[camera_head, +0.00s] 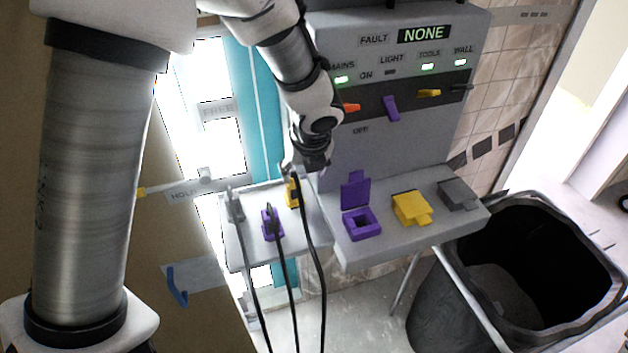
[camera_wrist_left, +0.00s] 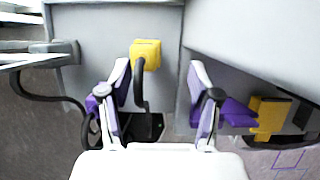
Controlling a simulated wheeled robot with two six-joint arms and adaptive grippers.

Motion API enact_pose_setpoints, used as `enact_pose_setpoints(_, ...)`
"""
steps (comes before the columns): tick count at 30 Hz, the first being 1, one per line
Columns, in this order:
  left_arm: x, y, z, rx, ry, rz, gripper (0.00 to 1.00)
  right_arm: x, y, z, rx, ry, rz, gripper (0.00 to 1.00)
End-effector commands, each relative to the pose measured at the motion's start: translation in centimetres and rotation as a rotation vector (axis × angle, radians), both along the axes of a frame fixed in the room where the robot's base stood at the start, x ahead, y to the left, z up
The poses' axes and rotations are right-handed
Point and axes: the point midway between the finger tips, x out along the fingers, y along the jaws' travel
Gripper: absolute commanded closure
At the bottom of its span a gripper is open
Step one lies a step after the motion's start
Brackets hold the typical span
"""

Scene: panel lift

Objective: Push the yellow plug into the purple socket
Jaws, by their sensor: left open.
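The yellow plug (camera_head: 293,192) stands on the small grey shelf, its black cable hanging over the front edge. In the left wrist view the yellow plug (camera_wrist_left: 146,52) lies just beyond the fingertips, nearer the left finger. My left gripper (camera_head: 308,168) is open and empty beside the plug; in the wrist view its two fingers (camera_wrist_left: 160,66) are spread apart. The purple socket (camera_head: 361,224) is on the grey panel ledge to the right, its purple lid (camera_head: 355,190) raised and its opening uncovered. It also shows partly behind the right finger (camera_wrist_left: 236,112). My right gripper is not in view.
A purple plug (camera_head: 271,224) and a grey plug (camera_head: 234,206) with cables share the shelf. Yellow (camera_head: 411,208) and grey (camera_head: 458,194) sockets sit right of the purple one with lids down. The switch panel (camera_head: 400,135) rises behind. A black bin (camera_head: 450,300) stands at right.

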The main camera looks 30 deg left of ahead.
Motion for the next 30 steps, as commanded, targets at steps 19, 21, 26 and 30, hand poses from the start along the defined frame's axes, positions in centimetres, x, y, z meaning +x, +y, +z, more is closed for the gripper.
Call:
enact_pose_setpoints(19,1.0,0.8,-2.6,0.000,0.004,0.000,0.38,-0.1,0.0,-0.9,0.000,0.002,0.000,0.37)
enact_pose_setpoints(21,1.0,0.8,-2.7,0.000,0.004,0.001,0.38,-0.1,0.0,-0.9,0.000,0.002,0.000,0.37)
enact_pose_setpoints(26,1.8,1.5,-4.5,-0.002,0.007,0.002,0.38,-0.1,0.0,-1.3,0.000,0.002,0.000,0.37)
enact_pose_setpoints(30,2.6,2.3,-6.7,0.000,0.006,0.002,0.38,-0.1,0.0,-2.0,0.000,0.002,0.000,0.37)
